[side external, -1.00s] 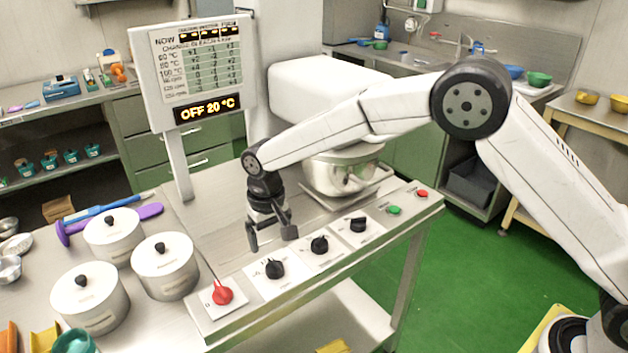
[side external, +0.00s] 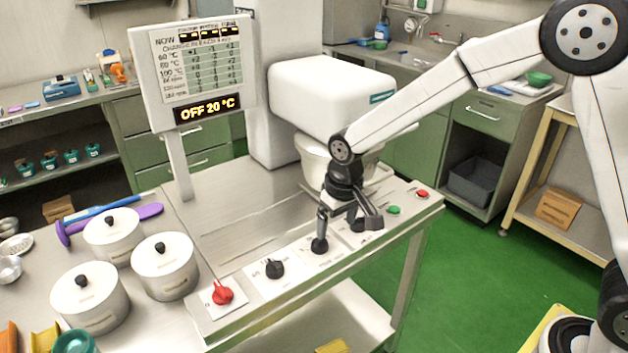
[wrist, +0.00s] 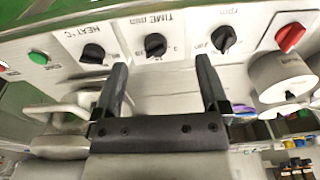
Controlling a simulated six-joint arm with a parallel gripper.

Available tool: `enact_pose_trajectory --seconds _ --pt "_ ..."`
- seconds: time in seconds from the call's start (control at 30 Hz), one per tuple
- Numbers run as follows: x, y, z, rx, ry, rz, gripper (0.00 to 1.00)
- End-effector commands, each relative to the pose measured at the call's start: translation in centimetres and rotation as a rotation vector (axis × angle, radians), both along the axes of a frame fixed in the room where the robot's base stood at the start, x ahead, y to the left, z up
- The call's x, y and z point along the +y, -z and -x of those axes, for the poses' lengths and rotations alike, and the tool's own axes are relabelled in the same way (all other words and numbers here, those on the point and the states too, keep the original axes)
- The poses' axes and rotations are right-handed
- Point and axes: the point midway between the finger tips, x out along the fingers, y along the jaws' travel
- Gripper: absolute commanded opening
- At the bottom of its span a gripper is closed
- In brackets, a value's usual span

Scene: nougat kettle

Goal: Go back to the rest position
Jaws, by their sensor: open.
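My gripper (side external: 346,230) is open and empty over the right part of the control panel, in front of the mixing bowl (side external: 311,158). In the side view its fingers overlap the middle black knob (side external: 319,246) and largely hide the knob to its right. In the wrist view my gripper (wrist: 161,68) points at the panel. The heat knob (wrist: 93,53), time knob (wrist: 155,45), rpm knob (wrist: 223,39) and red knob (wrist: 290,38) show beyond the fingertips. No knob is visibly between the fingers. The display (side external: 208,107) reads OFF 20 °C.
Three white lidded pots (side external: 165,266) stand left of the panel. The white mixer head (side external: 330,92) stands behind my gripper, close to my forearm. A sign board (side external: 197,70) rises on a post. Green button (side external: 393,210) and red button (side external: 422,194) lie right of my gripper.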

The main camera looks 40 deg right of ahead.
Motion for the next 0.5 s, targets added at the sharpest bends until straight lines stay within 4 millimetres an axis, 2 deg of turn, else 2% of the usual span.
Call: enact_pose_trajectory --seconds 0.2,0.5 --pt "-3.8 -0.6 4.6 -0.044 0.004 0.001 0.94" --pt "-7.7 -0.4 11.6 -0.099 0.005 0.011 0.94"
